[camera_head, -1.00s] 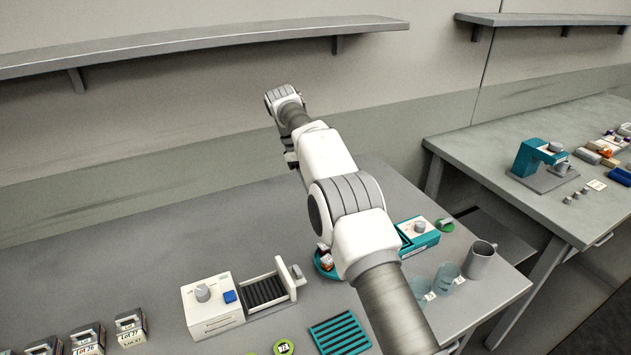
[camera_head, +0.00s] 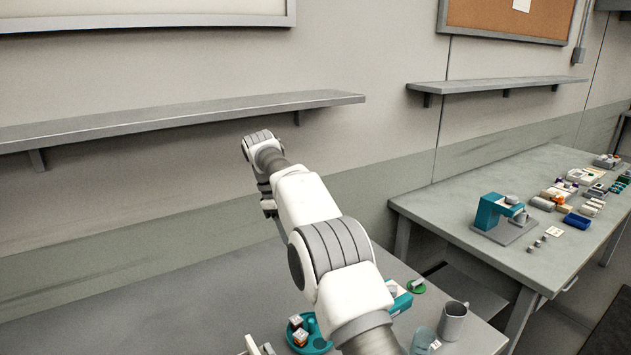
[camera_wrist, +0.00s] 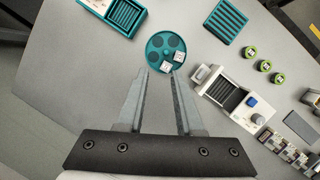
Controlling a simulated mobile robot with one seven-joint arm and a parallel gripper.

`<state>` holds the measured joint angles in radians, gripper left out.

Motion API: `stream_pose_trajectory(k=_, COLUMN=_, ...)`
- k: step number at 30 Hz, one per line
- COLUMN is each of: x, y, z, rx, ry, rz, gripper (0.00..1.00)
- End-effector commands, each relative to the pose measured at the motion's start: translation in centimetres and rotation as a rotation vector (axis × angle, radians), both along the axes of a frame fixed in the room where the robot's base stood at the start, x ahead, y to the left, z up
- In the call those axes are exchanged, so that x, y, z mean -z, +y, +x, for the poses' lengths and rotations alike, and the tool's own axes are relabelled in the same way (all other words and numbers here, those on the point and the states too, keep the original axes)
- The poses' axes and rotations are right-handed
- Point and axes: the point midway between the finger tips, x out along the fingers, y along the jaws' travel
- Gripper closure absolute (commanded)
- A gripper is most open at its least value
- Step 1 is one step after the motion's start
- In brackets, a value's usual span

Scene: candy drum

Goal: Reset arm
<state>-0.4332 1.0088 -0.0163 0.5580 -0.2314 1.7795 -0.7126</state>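My gripper (camera_wrist: 159,78) shows in the wrist view with its two fingers apart and nothing between them. It points down over the grey table (camera_wrist: 75,90), above and short of a round teal tray (camera_wrist: 152,60) that holds two small white-topped pieces. In the head view my arm reaches out over the table toward the wall; the gripper's fingers cannot be made out there. The teal tray (camera_head: 318,342) shows beside my arm at the bottom of that view.
A white device with a blue button (camera_wrist: 252,101), a teal rack (camera_wrist: 226,20) and several green round items (camera_wrist: 264,66) lie on the table. A grey mug (camera_head: 453,320) stands near its right edge. A wall shelf (camera_head: 180,119) runs behind my arm. A second table (camera_head: 450,215) stands at right.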

Motion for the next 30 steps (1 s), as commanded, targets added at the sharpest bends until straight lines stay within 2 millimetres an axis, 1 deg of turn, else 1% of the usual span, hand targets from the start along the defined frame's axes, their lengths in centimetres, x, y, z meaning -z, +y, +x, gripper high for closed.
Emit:
stream_pose_trajectory(k=1, x=-1.8, y=-1.0, z=-0.2, rx=0.028, ry=-0.023, rz=0.014, gripper=0.65)
stream_pose_trajectory(k=6, x=-6.1, y=-3.9, z=-1.6, rx=0.125, ry=-0.097, rz=0.062, gripper=0.65)
stream_pose_trajectory(k=11, x=-9.5, y=-6.8, z=-3.7, rx=0.218, ry=-0.164, rz=0.106, gripper=0.65)
stream_pose_trajectory(k=15, x=-12.0, y=-9.2, z=-6.2, rx=0.301, ry=-0.222, rz=0.146, gripper=0.65)
stream_pose_trajectory(k=20, x=-14.1, y=-11.7, z=-9.7, rx=0.397, ry=-0.288, rz=0.194, gripper=0.65)
stream_pose_trajectory(k=24, x=-15.2, y=-13.8, z=-13.2, rx=0.484, ry=-0.345, rz=0.235, gripper=0.65)
stream_pose_trajectory(k=29, x=-15.7, y=-15.9, z=-17.5, rx=0.585, ry=-0.411, rz=0.282, gripper=0.65)
stream_pose_trajectory(k=30, x=-15.7, y=-16.3, z=-18.6, rx=0.609, ry=-0.427, rz=0.294, gripper=0.65)
